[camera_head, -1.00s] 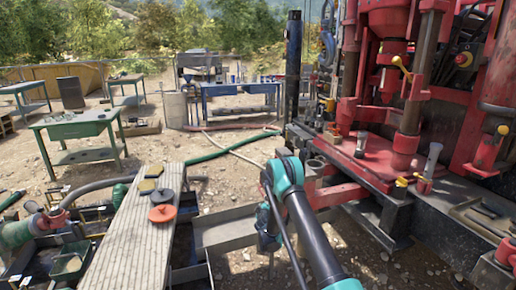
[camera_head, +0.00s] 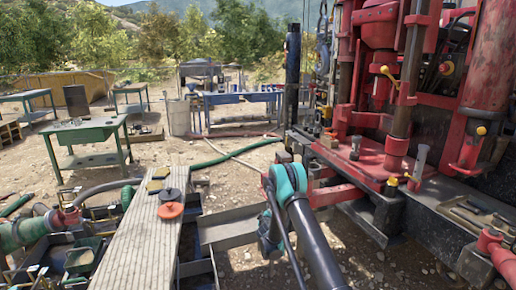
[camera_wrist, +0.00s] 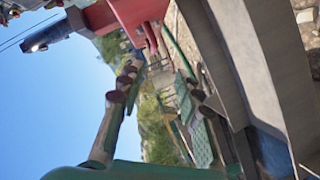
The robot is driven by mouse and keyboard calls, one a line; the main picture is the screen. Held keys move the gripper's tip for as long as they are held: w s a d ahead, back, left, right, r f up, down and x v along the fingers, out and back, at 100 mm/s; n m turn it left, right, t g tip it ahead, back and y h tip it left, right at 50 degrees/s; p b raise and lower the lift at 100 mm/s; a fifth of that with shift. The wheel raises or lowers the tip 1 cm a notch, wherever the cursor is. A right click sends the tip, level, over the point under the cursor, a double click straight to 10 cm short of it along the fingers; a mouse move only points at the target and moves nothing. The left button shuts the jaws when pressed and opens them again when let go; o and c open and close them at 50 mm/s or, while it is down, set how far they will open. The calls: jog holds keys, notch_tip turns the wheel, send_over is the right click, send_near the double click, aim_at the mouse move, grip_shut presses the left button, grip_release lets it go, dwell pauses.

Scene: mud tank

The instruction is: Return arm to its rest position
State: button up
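My teal and dark grey arm (camera_head: 287,181) stands in front of the body camera, bent at a teal joint. A lower teal part (camera_head: 270,228) hangs beside it, just right of the grey metal trough. I cannot make out my gripper's fingers in the head view; that end of the arm is hidden or too small. The wrist view is turned on its side, with sky at left. It shows broad grey metal surfaces (camera_wrist: 263,62) close at right, and no fingers or held object that I can identify.
The red drill rig (camera_head: 392,150) stands close on the right. A wooden plank (camera_head: 140,235) with orange (camera_head: 170,211) and dark discs lies at left, above the metal trough (camera_head: 225,230). A green table (camera_head: 88,130) and a blue table (camera_head: 240,98) stand farther back on open dirt.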

jog(key=s+d+r+m+g+h, duration=0.1)
jog(key=s+d+r+m+g, duration=0.25)
jog(key=s+d+r, duration=0.55)
jog(key=s+d+r+m+g+h, duration=0.1)
jog(key=s+d+r+m+g, duration=0.3)
jog(key=s+r, duration=0.8)
jog(key=s+d+f+m+g+y, duration=0.1)
jog(key=s+f+m+g+y, duration=0.1)
jog(key=s, duration=3.5)
jog(key=shift+s+d+f+m+g+y, duration=0.2)
jog(key=shift+d+m+g+y, duration=0.1)
jog(key=shift+m+g, duration=0.5)
